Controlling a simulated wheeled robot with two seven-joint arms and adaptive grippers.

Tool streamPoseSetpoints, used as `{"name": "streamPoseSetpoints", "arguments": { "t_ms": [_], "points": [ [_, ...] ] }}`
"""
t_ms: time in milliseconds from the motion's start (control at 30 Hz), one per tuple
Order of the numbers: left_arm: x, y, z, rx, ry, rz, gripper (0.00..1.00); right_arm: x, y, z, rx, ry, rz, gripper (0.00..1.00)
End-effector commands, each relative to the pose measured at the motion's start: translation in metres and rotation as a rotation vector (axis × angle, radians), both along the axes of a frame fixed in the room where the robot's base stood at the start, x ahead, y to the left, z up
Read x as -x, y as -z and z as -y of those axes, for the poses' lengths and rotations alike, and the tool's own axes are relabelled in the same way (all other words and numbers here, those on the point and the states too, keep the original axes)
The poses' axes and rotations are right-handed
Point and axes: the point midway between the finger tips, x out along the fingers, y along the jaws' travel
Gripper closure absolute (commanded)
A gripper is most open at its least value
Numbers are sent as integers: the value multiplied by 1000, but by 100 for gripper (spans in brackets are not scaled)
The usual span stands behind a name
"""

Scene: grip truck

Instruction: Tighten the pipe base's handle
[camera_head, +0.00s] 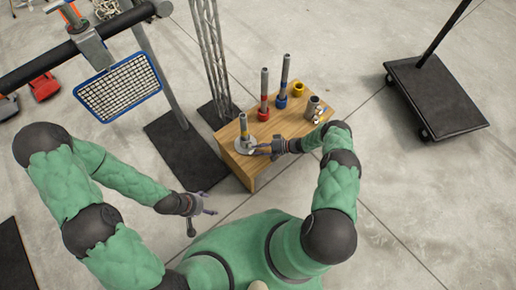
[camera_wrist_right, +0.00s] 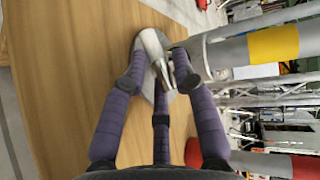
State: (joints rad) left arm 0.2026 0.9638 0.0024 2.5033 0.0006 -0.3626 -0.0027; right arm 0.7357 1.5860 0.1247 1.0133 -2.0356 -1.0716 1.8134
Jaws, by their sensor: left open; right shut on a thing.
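The pipe base (camera_head: 242,147) is a pale round metal flange on the near left part of the wooden table (camera_head: 290,150). A grey pipe with a yellow band (camera_head: 243,124) stands upright in it. My right gripper (camera_head: 262,149) reaches in from the right, low beside the base. In the right wrist view, its purple fingers (camera_wrist_right: 159,82) are closed around the base's silver handle (camera_wrist_right: 152,46), with the grey pipe (camera_wrist_right: 231,52) just to the right. The fingers partly hide the handle and base. My left gripper (camera_head: 203,205) is open and empty, off the table to the left.
Pipes with a red band (camera_head: 264,96) and a blue band (camera_head: 283,90) stand further back. A yellow ring (camera_head: 297,89) and grey cup (camera_head: 313,106) are at the table's back right.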

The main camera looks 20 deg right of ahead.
Motion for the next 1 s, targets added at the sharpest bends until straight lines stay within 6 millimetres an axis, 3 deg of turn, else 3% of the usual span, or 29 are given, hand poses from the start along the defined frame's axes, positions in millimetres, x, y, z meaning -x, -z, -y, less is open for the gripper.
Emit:
{"name": "streamPoseSetpoints", "arguments": {
  "t_ms": [733, 767, 800, 1000],
  "points": [
    [0, 0, 0, 0, 0, 0, 26, -7, -5, 1, -91, 3, -19, 100],
    [0, 0, 0, 0, 0, 0, 26, -7, -5, 1, -91, 3, -19, 66],
    [0, 0, 0, 0, 0, 0, 26, -7, -5, 1, -91, 3, -18, 55],
    [0, 0, 0, 0, 0, 0, 26, -5, -3, 0, -91, 1, -22, 54]
  ]
}}
